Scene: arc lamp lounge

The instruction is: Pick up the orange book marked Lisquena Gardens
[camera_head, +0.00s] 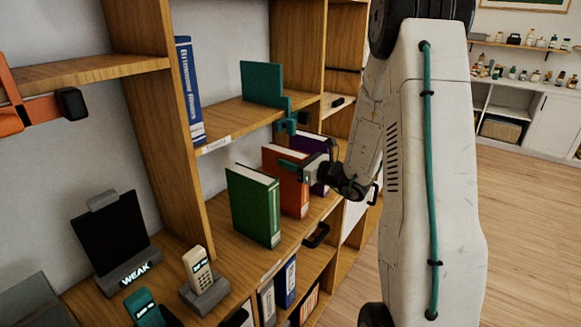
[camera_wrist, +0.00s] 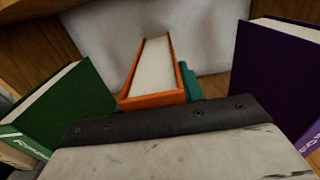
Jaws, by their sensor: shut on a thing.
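The orange book (camera_head: 283,182) stands upright between a green book and a purple book on the wooden shelf unit. My gripper (camera_head: 300,166) is at its upper part and is shut on it. In the wrist view the orange book (camera_wrist: 178,85) shows its pale page block and orange cover edges straight ahead, with a teal finger (camera_wrist: 191,84) against its right side. No title is readable on the orange book. I cannot tell whether its base touches the shelf.
The green book (camera_head: 254,207) stands left and the purple book (camera_head: 318,188) right, both apart from the orange one. A phone (camera_head: 198,270) and a dark stand (camera_head: 110,240) occupy the left end.

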